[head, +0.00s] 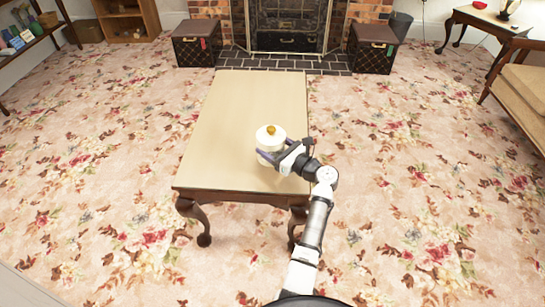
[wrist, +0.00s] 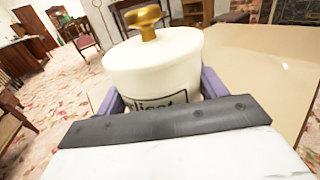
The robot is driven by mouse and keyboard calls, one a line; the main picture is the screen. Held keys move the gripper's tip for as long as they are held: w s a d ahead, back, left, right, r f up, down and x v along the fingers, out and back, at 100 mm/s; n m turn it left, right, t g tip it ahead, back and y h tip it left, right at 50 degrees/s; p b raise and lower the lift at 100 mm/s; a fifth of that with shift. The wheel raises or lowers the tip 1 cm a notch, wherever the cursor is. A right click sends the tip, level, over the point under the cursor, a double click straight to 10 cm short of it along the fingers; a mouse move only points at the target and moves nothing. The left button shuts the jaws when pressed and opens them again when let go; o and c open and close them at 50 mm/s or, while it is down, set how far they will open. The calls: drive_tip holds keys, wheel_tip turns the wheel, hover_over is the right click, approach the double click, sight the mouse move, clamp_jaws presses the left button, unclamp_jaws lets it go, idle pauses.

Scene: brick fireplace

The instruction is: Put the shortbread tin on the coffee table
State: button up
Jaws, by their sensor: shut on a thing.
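The shortbread tin (head: 270,135) is a round, cream-white canister with a lid and a gold knob. It is upright over the near right part of the coffee table (head: 238,110), a long, pale-topped table with dark curved legs. I cannot tell whether its base touches the tabletop. My gripper (head: 271,157) is shut on the tin, with a purple finger on each side. In the wrist view the tin (wrist: 155,62) fills the middle, and its dark lettering is partly hidden by my gripper. The tabletop (wrist: 265,60) shows to its right.
The rest of the tabletop is bare. Two dark patterned boxes (head: 197,44) (head: 373,48) flank the brick fireplace (head: 288,28) beyond it. A side table (head: 480,22) and a tan seat (head: 525,85) stand at the right. Open floral carpet (head: 95,150) lies around the table.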

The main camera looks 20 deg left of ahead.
drive_tip(key=shift+f+b, duration=0.45)
drive_tip(key=shift+f, duration=1.85)
drive_tip(key=shift+f, duration=0.15)
drive_tip(key=o, duration=1)
drive_tip(key=p+v, duration=0.5)
drive_tip(key=v, duration=0.7)
